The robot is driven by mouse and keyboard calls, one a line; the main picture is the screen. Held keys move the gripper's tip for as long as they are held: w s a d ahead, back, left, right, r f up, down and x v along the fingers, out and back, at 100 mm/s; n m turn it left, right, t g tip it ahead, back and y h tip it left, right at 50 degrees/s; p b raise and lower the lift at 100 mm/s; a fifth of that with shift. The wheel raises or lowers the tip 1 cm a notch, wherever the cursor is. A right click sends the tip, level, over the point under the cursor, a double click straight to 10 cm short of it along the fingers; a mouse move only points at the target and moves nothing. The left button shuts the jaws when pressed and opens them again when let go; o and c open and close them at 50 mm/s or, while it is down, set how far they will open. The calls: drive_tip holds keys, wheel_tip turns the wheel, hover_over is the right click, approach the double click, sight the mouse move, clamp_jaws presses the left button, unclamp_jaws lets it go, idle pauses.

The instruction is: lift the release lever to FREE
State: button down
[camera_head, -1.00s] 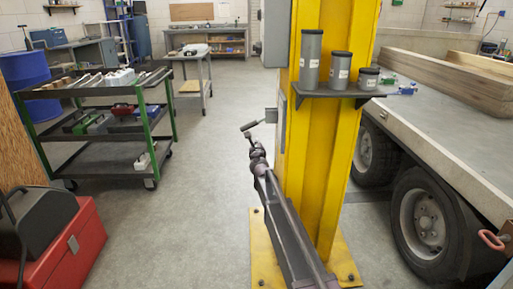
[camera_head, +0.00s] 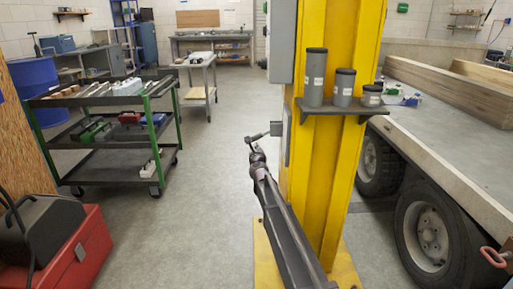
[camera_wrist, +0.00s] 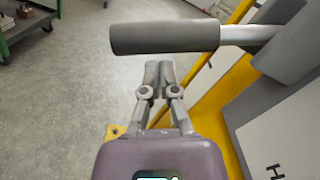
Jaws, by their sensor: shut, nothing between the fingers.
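The release lever (camera_head: 258,136) sticks out to the left from the side of the yellow column, with a dark grey grip. In the wrist view its cylindrical grip (camera_wrist: 165,38) lies nearly level across the picture, just past my fingertips, on a metal rod running right. My gripper (camera_head: 252,149) is at the lever's grip in the head view. In the wrist view my gripper (camera_wrist: 159,66) has its fingers together and empty, with the tips close to the grip's near side. I cannot tell whether they touch it. No FREE mark is readable.
The yellow column (camera_head: 315,190) stands right beside my arm and carries a shelf (camera_head: 350,108) with three grey canisters. A trailer (camera_head: 440,135) with wheels is at the right. A tool cart (camera_head: 115,160) and a red toolbox (camera_head: 85,250) stand at the left. The floor between is clear.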

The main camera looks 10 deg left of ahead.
drive_tip(key=shift+a+r, duration=0.25)
drive_tip(key=shift+a, duration=0.05)
drive_tip(key=shift+d+r+m+p, duration=0.1)
drive_tip(key=shift+m+p, duration=0.2)
drive_tip(key=shift+m, duration=0.1)
